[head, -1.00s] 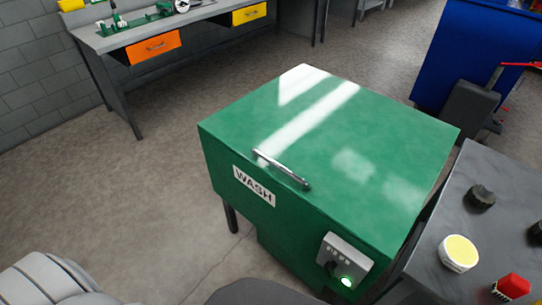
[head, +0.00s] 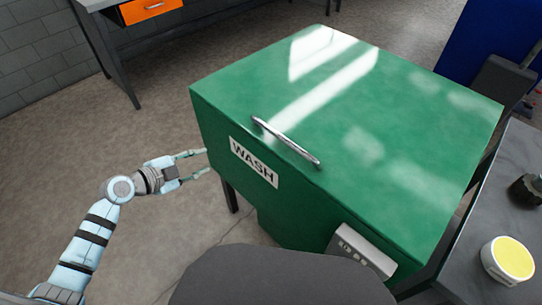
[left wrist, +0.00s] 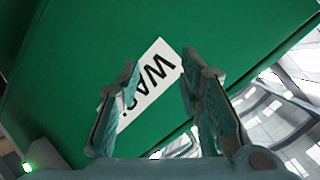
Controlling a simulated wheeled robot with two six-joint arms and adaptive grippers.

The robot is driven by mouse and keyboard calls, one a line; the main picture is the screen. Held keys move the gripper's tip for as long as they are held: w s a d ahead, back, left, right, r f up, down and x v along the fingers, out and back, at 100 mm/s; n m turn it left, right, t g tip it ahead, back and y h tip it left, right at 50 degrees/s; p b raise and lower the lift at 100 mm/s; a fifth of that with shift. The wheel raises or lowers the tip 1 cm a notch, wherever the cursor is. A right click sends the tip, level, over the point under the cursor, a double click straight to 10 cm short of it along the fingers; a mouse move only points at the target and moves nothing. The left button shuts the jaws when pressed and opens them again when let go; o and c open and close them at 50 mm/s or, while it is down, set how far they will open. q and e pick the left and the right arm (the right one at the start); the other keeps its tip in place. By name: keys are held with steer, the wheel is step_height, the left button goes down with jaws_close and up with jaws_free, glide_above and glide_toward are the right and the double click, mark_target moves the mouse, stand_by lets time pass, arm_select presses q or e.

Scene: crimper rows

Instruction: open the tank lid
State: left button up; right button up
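The green wash tank stands in the middle of the head view with its lid (head: 400,110) shut. A metal bar handle (head: 286,142) runs along the lid's front edge, above a white WASH label (head: 254,162). My left gripper (head: 207,161) is open and empty, just left of the tank's front and lower than the handle. In the left wrist view, my left gripper's fingers (left wrist: 158,75) are spread before the green front, with the WASH label (left wrist: 145,85) behind them. The handle does not show in that view. My right gripper is not in view.
A dark bench (head: 485,225) with a yellow-topped round tub (head: 508,261) adjoins the tank's right side. A control box (head: 360,252) sticks out from the tank's front. A workbench with an orange drawer (head: 150,8) stands at the back left. The floor left of the tank is clear.

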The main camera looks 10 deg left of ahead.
arm_select(q)
steer(key=s+d+r+m+h+b, duration=0.1)
steer(key=d+r+m+h+b, duration=0.1)
steer(key=d+r+m+h, duration=0.35)
steer(key=m+g+h, duration=0.2)
steer(key=m+g, duration=0.1)
steer(key=m, duration=0.5)
glide_toward(278, 138)
steer(key=shift+n, duration=0.25)
steer(key=x, duration=1.1)
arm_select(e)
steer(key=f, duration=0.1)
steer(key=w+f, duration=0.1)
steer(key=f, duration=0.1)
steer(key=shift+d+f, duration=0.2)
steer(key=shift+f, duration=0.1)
arm_select(q)
jaws_close()
